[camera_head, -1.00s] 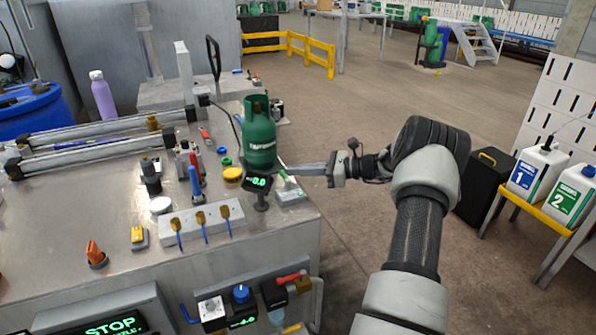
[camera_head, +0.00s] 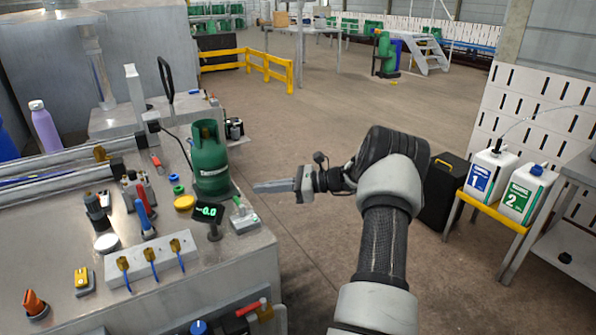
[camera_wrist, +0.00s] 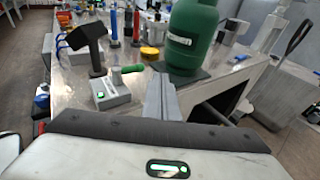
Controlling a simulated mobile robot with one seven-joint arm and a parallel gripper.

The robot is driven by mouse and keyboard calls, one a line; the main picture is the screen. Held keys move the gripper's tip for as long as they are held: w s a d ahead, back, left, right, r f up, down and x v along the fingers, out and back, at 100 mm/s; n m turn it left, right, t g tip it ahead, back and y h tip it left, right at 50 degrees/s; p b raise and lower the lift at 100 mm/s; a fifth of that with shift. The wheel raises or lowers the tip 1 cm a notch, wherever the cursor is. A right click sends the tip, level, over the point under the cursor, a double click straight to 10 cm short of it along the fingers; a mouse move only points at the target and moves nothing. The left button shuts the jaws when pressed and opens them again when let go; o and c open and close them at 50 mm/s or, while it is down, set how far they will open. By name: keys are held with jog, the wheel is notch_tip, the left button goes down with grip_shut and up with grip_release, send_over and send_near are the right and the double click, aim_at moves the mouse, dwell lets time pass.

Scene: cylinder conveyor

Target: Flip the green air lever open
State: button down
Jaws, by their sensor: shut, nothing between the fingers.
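The green air lever (camera_head: 239,203) sits on a small grey box (camera_head: 244,222) at the right corner of the metal bench. In the wrist view the green lever (camera_wrist: 130,69) lies roughly level, pointing right from a pale pivot on its box (camera_wrist: 112,92). My gripper (camera_head: 256,187) is shut and empty, to the right of the lever box in the head view and apart from it. In the wrist view the closed fingers (camera_wrist: 160,97) point forward, just right of the box and lever.
A green gas cylinder (camera_head: 210,160) stands on a dark scale plate behind the lever. A display (camera_head: 208,212) on a post reading 0.0 stands just left of the lever box. Several valves and fittings crowd the bench. Open floor lies right of the bench.

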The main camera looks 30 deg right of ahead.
jog(key=d+r, duration=0.1)
jog(key=d, duration=0.8)
jog(key=shift+s+r+b, duration=0.3)
jog(key=shift+r, duration=0.1)
jog(key=shift+d, duration=0.1)
